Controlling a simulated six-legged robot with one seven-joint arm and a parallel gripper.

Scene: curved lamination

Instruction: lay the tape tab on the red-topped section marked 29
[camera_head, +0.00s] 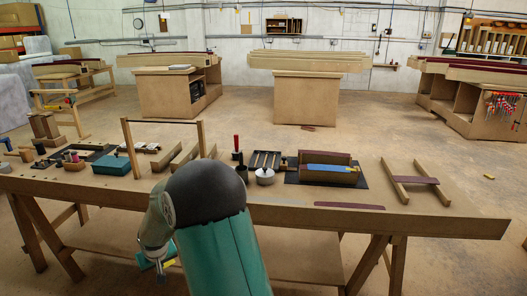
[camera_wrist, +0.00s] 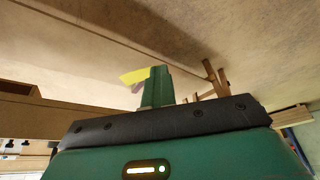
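My gripper (camera_wrist: 157,85) shows as green fingers close together in the wrist view. A yellow tape tab (camera_wrist: 134,76) sticks out to the left from between their tips, with a small purple patch under it. I cannot read the mark 29 on anything.
The long wooden bench (camera_head: 462,219) spans the view. A flat maroon strip (camera_head: 349,206) lies near its front edge. A wooden rack (camera_head: 397,183) with a maroon crosspiece stands at right. A wooden frame (camera_head: 132,150), a teal box (camera_head: 111,165) and tools crowd the left.

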